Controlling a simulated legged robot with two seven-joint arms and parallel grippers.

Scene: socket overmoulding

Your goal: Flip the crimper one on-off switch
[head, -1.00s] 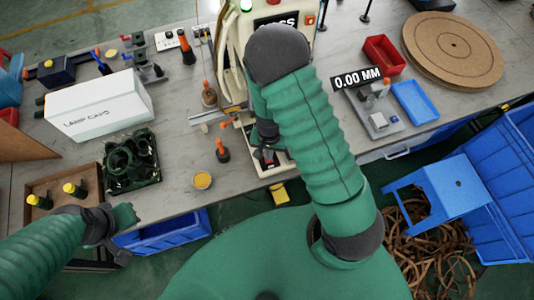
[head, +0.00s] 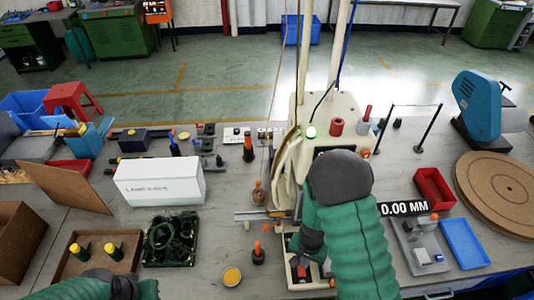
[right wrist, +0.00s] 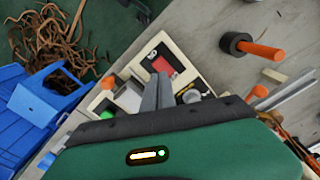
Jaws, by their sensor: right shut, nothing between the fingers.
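A red part in a dark surround (right wrist: 168,66), possibly the switch, sits on the machine's cream base in the right wrist view. My right gripper (right wrist: 160,78) is shut and empty, its grey fingertips close to that red part; contact cannot be told. In the head view the right gripper (head: 300,258) is low over the base. My left gripper (head: 147,289) is at the bottom left edge, its jaws unclear.
A white lamp caps box (head: 159,181) and a dark green tray (head: 171,240) are on the left. A red bin (head: 434,189), a blue tray (head: 465,244) and a 0.00 MM gauge (head: 404,208) are on the right. An orange-handled tool (head: 258,254) stands left of the base.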

